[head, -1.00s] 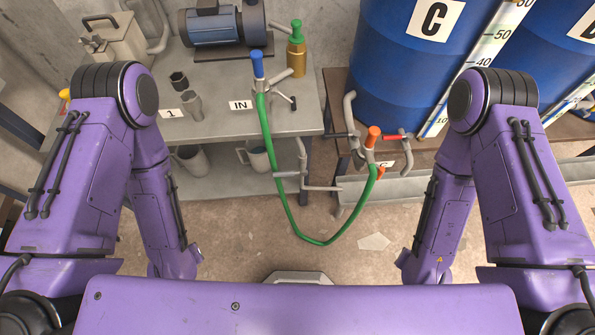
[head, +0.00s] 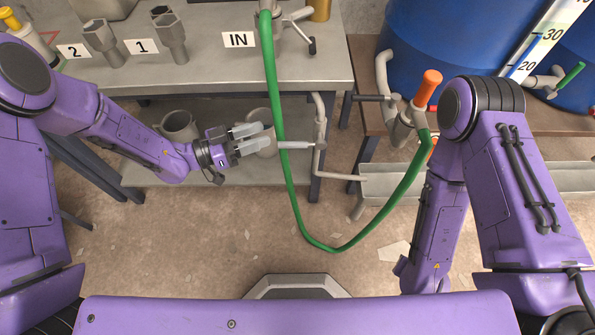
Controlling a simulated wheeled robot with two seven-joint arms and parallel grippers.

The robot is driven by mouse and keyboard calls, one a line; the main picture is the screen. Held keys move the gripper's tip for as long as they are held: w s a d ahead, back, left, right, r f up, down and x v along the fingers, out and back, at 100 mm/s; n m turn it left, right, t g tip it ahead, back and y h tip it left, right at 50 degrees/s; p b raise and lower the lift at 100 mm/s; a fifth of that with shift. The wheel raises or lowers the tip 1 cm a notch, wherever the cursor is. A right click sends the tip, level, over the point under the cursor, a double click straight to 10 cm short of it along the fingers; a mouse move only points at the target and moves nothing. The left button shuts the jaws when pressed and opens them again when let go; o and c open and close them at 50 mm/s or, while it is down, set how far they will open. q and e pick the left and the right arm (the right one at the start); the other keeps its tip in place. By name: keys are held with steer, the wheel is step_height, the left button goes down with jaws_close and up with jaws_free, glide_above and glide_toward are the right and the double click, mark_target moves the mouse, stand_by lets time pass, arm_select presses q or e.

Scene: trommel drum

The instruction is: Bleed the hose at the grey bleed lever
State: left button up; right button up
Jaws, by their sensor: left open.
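A grey bleed lever (head: 296,145) sticks out to the left from a thin grey pipe (head: 319,115) at the front right of the bench, below its top. My left gripper (head: 264,136) is open and empty, its fingers pointing right toward the lever, just left of it. I cannot tell whether they differ in depth. The green hose (head: 286,165) hangs from the fitting beside the IN label (head: 239,40) in a loop, past the lever, up to the orange-handled coupling (head: 427,90) at the drum outlet. My right gripper is out of view; only its arm shows.
Grey mugs (head: 180,124) stand on the lower shelf behind my left gripper. Grey hex-topped fittings (head: 171,38) stand on the bench top (head: 205,77). A blue drum (head: 447,50) is at the right, with a grey trough (head: 540,178) below. The floor in front is clear.

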mark_target(299, 142)
arm_select(q)
steer(key=d+m+g+b, duration=0.1)
steer(key=d+m+g, duration=0.1)
steer(key=d, duration=0.1)
steer(key=s+d+f+m+g+h+b, duration=0.1)
steer(key=d+m+g+b, duration=0.1)
steer(key=d+m, duration=0.1)
steer(key=d+m+g+b, duration=0.1)
steer(key=d+m+g, duration=0.1)
steer(key=d+m, duration=0.1)
steer(key=shift+s+d+f+g+b, duration=0.1)
steer(key=shift+s+d+g+b, duration=0.1)
steer(key=shift+d, duration=0.1)
steer(key=shift+s+d+f+g+b, duration=0.1)
steer(key=shift+d+b, duration=0.1)
steer(key=shift+d, duration=0.1)
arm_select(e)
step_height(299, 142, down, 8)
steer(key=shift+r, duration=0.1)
arm_select(q)
jaws_close()
